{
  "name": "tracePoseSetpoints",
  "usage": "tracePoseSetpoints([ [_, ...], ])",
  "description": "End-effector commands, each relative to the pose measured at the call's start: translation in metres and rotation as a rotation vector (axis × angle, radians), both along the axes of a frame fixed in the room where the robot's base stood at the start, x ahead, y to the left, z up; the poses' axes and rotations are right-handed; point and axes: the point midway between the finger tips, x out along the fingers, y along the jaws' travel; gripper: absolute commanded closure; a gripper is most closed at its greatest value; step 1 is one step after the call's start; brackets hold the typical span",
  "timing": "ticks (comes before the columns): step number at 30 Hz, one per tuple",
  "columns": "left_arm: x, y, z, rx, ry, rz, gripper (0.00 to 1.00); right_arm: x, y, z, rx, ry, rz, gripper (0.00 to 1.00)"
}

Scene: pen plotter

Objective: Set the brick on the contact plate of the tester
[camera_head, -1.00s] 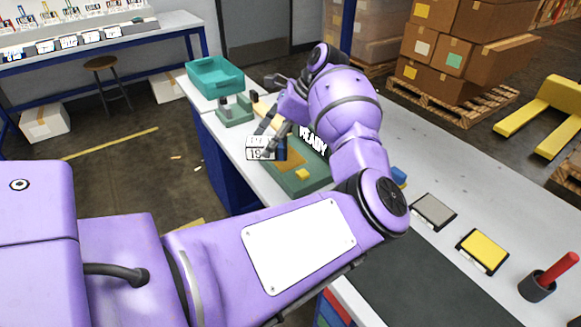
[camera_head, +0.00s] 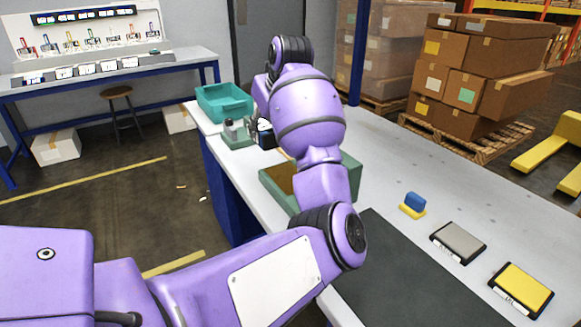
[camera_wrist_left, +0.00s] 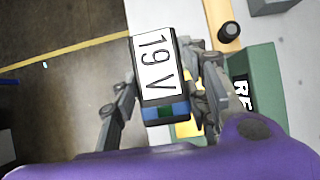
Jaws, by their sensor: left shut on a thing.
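The brick (camera_wrist_left: 157,70) is a dark block with a white label reading "19V" and blue and green at its near end. My left gripper (camera_wrist_left: 160,88) is shut on it, a finger on each side. In the head view the brick (camera_head: 265,139) shows only partly beside my arm, which hides the gripper. The green tester (camera_head: 351,172) stands on the bench, partly covered by my arm; in the wrist view it (camera_wrist_left: 262,85) is right of the brick, with white lettering on black. A brown plate (camera_head: 278,178) shows on its top. My right gripper is out of view.
A green fixture (camera_head: 238,141) with a dark post stands near the brick, before a teal bin (camera_head: 222,102). A blue and yellow piece (camera_head: 414,204), grey pad (camera_head: 458,242), yellow pad (camera_head: 521,288) and dark mat (camera_head: 400,275) lie on the bench, with bare surface between.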

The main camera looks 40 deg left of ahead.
Motion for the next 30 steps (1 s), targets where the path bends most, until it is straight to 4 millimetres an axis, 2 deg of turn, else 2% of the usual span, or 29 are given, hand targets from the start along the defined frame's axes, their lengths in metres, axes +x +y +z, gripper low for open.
tracePoseSetpoints([
  [3, 0.008, -0.026, -0.017, 0.001, 0.003, -0.001, 0.96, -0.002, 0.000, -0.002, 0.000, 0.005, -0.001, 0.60],
  [9, 0.015, -0.046, -0.044, 0.002, 0.000, 0.001, 0.96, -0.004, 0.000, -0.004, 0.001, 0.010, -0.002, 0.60],
  [17, 0.018, -0.058, -0.059, 0.002, 0.000, 0.002, 0.96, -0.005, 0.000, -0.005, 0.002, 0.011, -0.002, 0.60],
  [20, 0.021, -0.069, -0.073, 0.000, 0.003, 0.001, 0.96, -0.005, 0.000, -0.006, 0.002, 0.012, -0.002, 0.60],
  [24, 0.020, -0.066, -0.095, 0.003, 0.001, 0.004, 0.96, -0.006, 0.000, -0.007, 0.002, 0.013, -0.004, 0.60],
  [30, 0.021, -0.066, -0.098, 0.001, -0.003, 0.003, 0.96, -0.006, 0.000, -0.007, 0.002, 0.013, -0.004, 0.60],
])
